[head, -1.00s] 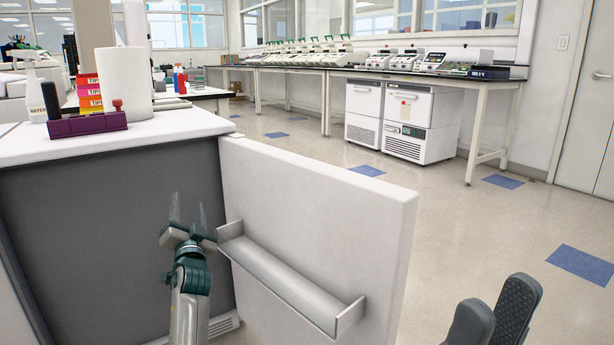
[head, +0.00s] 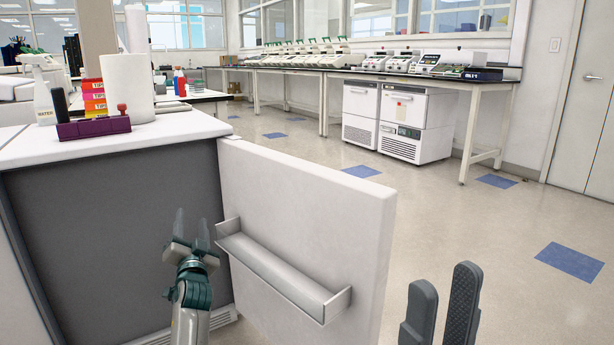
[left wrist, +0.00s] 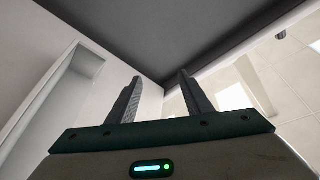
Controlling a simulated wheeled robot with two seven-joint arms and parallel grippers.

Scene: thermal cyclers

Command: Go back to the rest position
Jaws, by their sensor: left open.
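My left gripper (head: 191,220) is open and empty in the head view. It stands in front of the dark grey side of a white-topped unit (head: 110,220), left of an open white door (head: 300,190). In the left wrist view its two fingers (left wrist: 160,75) are apart with nothing between them, facing a corner of white and dark grey panels. My right gripper (head: 445,276) shows only its two dark fingers at the bottom right of the head view. They are apart, with floor showing between them, and nothing is held there.
The door carries a long shelf (head: 280,272) just right of my left gripper. A purple rack (head: 93,127) and a white roll (head: 127,95) stand on the unit's top. Open floor (head: 480,240) lies to the right. A bench with thermal cyclers (head: 370,62) runs along the back.

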